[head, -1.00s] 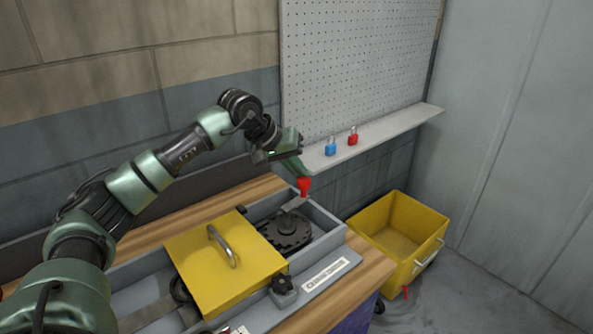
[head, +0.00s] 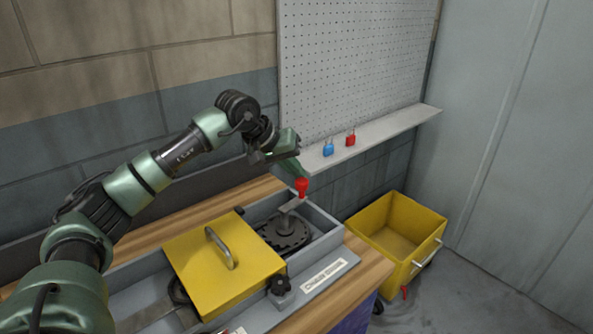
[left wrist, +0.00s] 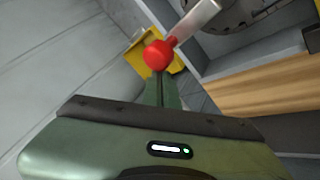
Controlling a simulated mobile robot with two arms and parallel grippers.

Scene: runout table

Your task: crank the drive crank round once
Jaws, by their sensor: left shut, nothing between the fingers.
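The drive crank has a red knob (head: 302,186) on a grey arm (head: 289,206) above a dark round wheel (head: 285,233), in the right end of the grey trough. My left gripper (head: 303,175) has its green fingers pointing down right at the knob, tips at or just above it. The fingers are shut with nothing between them. In the left wrist view the knob (left wrist: 157,54) shows just beyond the fingertips (left wrist: 161,76); I cannot tell whether they touch. My right gripper is in neither view.
A yellow cover with a handle (head: 200,265) lies over the trough, left of the crank. A small black knob (head: 279,285) stands at the front. Blue (head: 328,149) and red (head: 350,138) padlocks stand on the wall shelf (head: 385,130). A yellow bin (head: 410,265) stands right of the table.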

